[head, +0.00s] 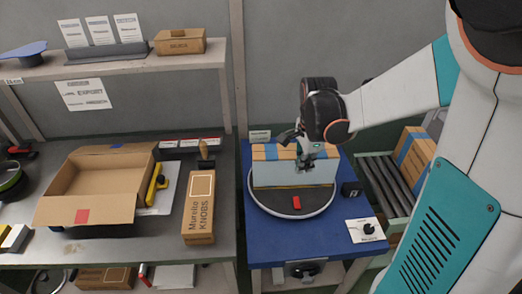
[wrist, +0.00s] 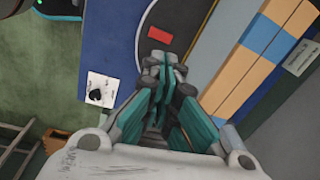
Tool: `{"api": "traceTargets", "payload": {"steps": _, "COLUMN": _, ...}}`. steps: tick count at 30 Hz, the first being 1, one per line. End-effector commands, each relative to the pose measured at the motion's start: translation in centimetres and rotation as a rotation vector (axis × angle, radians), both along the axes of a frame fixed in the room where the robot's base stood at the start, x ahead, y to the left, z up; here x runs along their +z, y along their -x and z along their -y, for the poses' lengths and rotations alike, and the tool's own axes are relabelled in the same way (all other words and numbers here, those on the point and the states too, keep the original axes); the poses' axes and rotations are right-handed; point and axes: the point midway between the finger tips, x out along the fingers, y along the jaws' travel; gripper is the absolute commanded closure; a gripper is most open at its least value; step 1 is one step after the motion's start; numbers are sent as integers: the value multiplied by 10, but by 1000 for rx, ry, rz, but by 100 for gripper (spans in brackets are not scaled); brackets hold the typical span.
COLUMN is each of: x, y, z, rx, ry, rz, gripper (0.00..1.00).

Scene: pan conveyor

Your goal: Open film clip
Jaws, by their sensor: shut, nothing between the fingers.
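A dark round turntable (head: 322,205) stands on the blue table, with a small red piece (head: 296,202) on its front part. The red piece also shows in the wrist view (wrist: 158,39); I cannot tell whether it is the film clip. A pale grey-sided load with cardboard boxes and blue tape on top (head: 290,175) stands on the turntable. My gripper (head: 306,163) is in front of the load's upper part, pointing down. In the wrist view my gripper (wrist: 166,68) is shut and empty, its tips apart from the red piece in the picture.
The blue table (head: 258,240) carries a white card with a black knob (head: 365,230) and a small black block (head: 350,189). A roller conveyor (head: 380,180) with a taped box lies at right. At left, a bench holds an open carton (head: 65,211) and a KNOBS box (head: 199,222).

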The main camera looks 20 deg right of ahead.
Motion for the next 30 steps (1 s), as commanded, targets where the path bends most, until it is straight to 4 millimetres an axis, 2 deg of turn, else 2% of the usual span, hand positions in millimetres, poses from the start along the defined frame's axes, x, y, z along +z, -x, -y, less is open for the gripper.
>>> {"api": "traceTargets", "payload": {"steps": 3, "x": -17, "y": -3, "z": 15, "rx": -98, "ry": -13, "rz": -33, "gripper": 100}}
{"api": "traceTargets", "payload": {"steps": 7, "x": -28, "y": -3, "z": 24, "rx": -164, "ry": -22, "rz": -55, "gripper": 100}}
{"api": "traceTargets", "payload": {"steps": 23, "x": -35, "y": -3, "z": 26, "rx": -186, "ry": -24, "rz": -64, "gripper": 100}}
{"api": "traceTargets", "payload": {"steps": 26, "x": -46, "y": -2, "z": 26, "rx": -186, "ry": -24, "rz": -64, "gripper": 100}}
{"api": "traceTargets", "payload": {"steps": 30, "x": -71, "y": -3, "z": 26, "rx": -186, "ry": -24, "rz": -64, "gripper": 100}}
